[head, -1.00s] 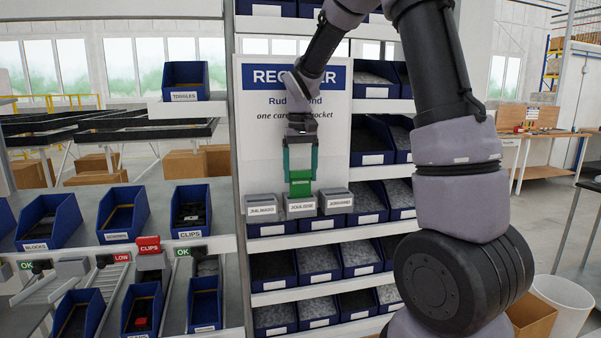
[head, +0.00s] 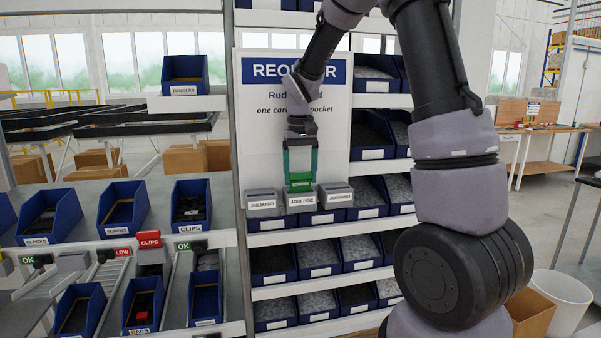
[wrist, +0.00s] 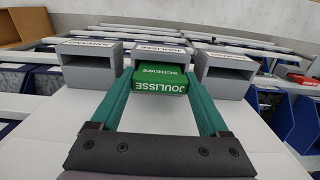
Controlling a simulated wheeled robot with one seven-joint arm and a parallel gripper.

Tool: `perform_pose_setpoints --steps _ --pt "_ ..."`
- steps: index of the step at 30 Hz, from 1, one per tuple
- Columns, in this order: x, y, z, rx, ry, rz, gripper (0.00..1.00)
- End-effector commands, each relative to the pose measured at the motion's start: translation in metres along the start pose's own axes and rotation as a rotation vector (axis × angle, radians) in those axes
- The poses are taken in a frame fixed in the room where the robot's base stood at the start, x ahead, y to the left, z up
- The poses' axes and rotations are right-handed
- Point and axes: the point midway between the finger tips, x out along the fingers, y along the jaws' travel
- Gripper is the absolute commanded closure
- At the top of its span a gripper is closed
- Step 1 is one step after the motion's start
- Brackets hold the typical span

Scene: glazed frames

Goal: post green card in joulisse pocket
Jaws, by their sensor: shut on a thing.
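The green card (wrist: 160,80), printed JOULISSE SCREWS, is held between the two teal fingers of my gripper (head: 300,180). In the head view the card (head: 300,187) stands at the top of the grey JOULISSE pocket (head: 300,201). The pocket is the middle of three. In the wrist view the card's far end is at the JOULISSE pocket (wrist: 162,48) and appears to be inside its mouth. The card's near part, with its print, still shows outside.
Grey pockets stand close on the left (head: 262,203) and right (head: 335,198) of the middle one. The white reorder board (head: 260,140) rises behind. Blue bins (head: 365,251) fill the shelves below and to the right. A red card or box (wrist: 302,79) shows at the wrist view's right.

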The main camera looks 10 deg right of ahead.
Motion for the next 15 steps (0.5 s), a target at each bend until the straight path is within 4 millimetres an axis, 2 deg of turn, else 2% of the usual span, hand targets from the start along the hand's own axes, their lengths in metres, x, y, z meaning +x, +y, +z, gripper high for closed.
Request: perform_pose_setpoints --steps 2,3,4,5,11,15 --pt "-0.0001 0.0000 -0.0001 0.000 0.000 0.000 0.74" --pt "-0.0002 0.0000 -0.0001 0.000 0.000 0.000 0.14" --pt "-0.0002 0.0000 -0.0001 0.000 0.000 0.000 0.02" --pt "-0.0002 0.0000 -0.0001 0.000 0.000 0.000 0.00" --pt "-0.0005 0.0000 -0.0001 0.000 0.000 0.000 0.00" --pt "-0.0090 0.0000 -0.0010 0.000 0.004 0.000 0.00"
